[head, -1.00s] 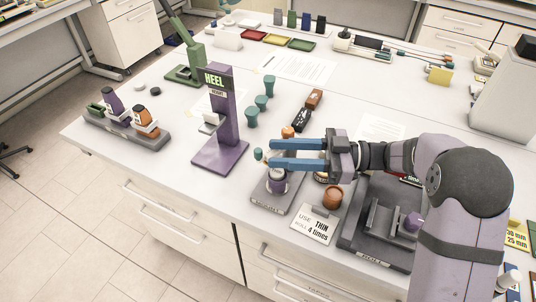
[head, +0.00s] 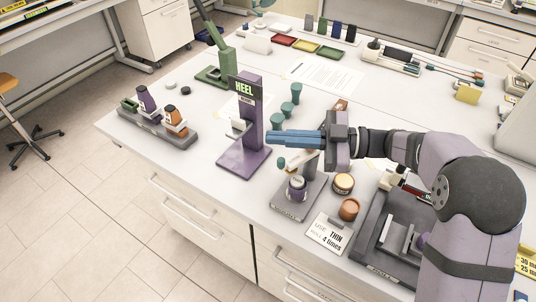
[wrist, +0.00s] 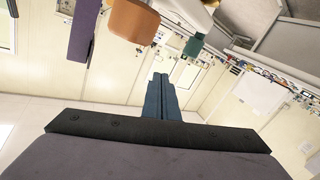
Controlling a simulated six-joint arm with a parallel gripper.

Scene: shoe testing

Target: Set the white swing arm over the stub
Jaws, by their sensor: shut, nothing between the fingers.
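My gripper (head: 272,140) is shut and empty, pointing left above a small grey stand (head: 285,210). Its closed blue fingers also show in the wrist view (wrist: 158,85). A short purple-and-white round piece, apparently the stub (head: 297,187), stands upright on that stand. A pale piece that seems to be the white swing arm (head: 300,158) is just below my fingers, partly hidden by them, with a small teal end (head: 281,163). In the wrist view a white part (wrist: 185,12) shows at the top, between an orange block and a teal block. I cannot tell its exact pose.
The purple HEEL stand (head: 248,120) rises close to the left of my fingertips. An amber jar (head: 349,209), a round tin (head: 343,184) and a THIN sign (head: 329,234) are at the right, before the dark roller tray (head: 375,255). Table left of the HEEL stand's base is partly clear.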

